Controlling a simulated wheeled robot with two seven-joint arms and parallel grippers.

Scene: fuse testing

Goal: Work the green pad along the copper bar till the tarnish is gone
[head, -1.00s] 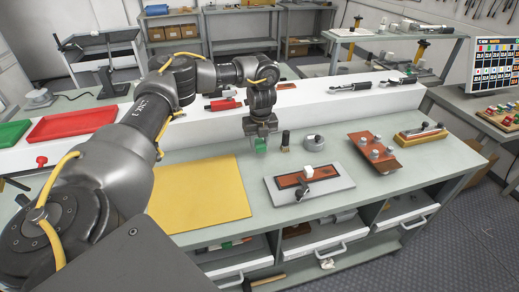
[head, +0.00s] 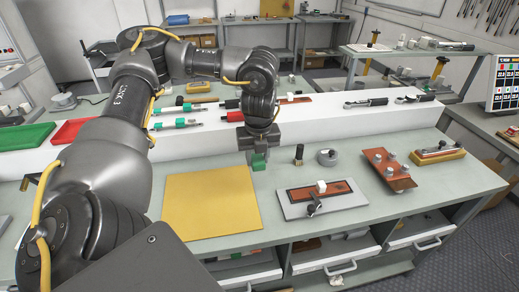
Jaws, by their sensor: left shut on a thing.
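My left gripper (head: 257,145) is shut on a green pad (head: 259,162), which hangs below the fingers. They are above the bench, just behind the yellow mat's far right corner. The brown-orange copper bar (head: 337,189) lies on a pale grey plate (head: 284,209), to the right of and nearer than the pad. The pad is apart from the bar. A small white block (head: 321,186) and a dark clamp (head: 314,205) sit at the bar and cover parts of it. Dark marks show on the bar, but their detail is too small to tell. My right gripper is not in view.
A yellow mat (head: 211,209) lies left of the plate. A small upright brush (head: 299,155) and a grey ring (head: 327,157) stand behind the bar. A copper-coloured plate with knobs (head: 388,170) lies to the right. A raised white ledge (head: 340,122) runs along the back.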

